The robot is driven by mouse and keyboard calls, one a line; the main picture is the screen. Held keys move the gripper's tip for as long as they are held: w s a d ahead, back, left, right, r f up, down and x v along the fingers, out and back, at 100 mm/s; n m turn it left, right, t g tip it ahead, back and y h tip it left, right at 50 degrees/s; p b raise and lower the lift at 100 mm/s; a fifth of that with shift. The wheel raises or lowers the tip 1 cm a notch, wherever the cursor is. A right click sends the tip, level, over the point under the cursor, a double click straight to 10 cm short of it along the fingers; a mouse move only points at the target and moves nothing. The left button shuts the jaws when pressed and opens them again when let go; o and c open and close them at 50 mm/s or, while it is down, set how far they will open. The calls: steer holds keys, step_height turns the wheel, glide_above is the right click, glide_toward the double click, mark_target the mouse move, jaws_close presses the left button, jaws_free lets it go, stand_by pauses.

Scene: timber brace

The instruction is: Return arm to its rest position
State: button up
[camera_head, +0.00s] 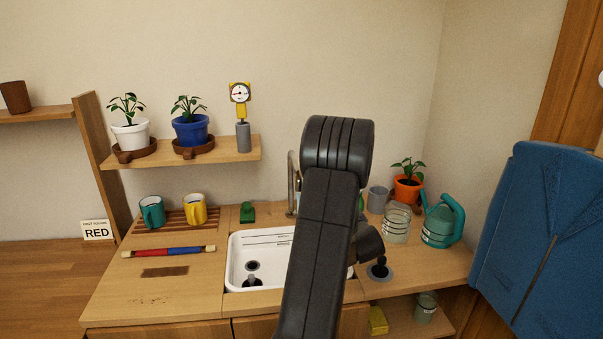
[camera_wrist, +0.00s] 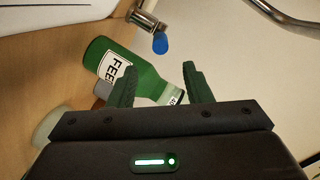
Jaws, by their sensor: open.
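My gripper (camera_wrist: 159,68) is open, with its two dark green fingers spread apart in the wrist view. A green bottle (camera_wrist: 98,50) with a white label starting "FEE" lies at a slant in that picture, beyond and partly behind the fingers. I cannot tell whether a finger touches it. In the head view my dark arm rises across the sink and hides my gripper. A small green patch beside the arm may be the bottle.
A white sink (camera_head: 240,262) is behind my arm. A glass jar (camera_head: 396,224), teal watering can (camera_head: 441,222) and orange pot (camera_head: 407,190) stand on the right. Mugs (camera_head: 194,210) stand left under a plant shelf (camera_head: 235,152). A metal spout (camera_wrist: 143,20) is close to the bottle.

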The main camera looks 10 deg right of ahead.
steer(key=p+x, duration=0.1)
steer(key=x, duration=1.1)
steer(key=shift+w, duration=0.35)
steer(key=shift+f, duration=0.2)
steer(key=shift+r, duration=0.1)
steer(key=shift+r, duration=0.2)
steer(key=a+b+v, duration=0.1)
steer(key=v, duration=1.3)
steer(key=x, duration=0.9)
steer(key=d+f+x, duration=0.1)
steer(key=x, duration=0.4)
steer(key=shift+f+t+b, duration=0.15)
steer(key=shift+t+b, duration=0.2)
steer(key=shift+t, duration=0.05)
steer(key=shift+s+b, duration=0.1)
steer(key=shift+b, duration=0.25)
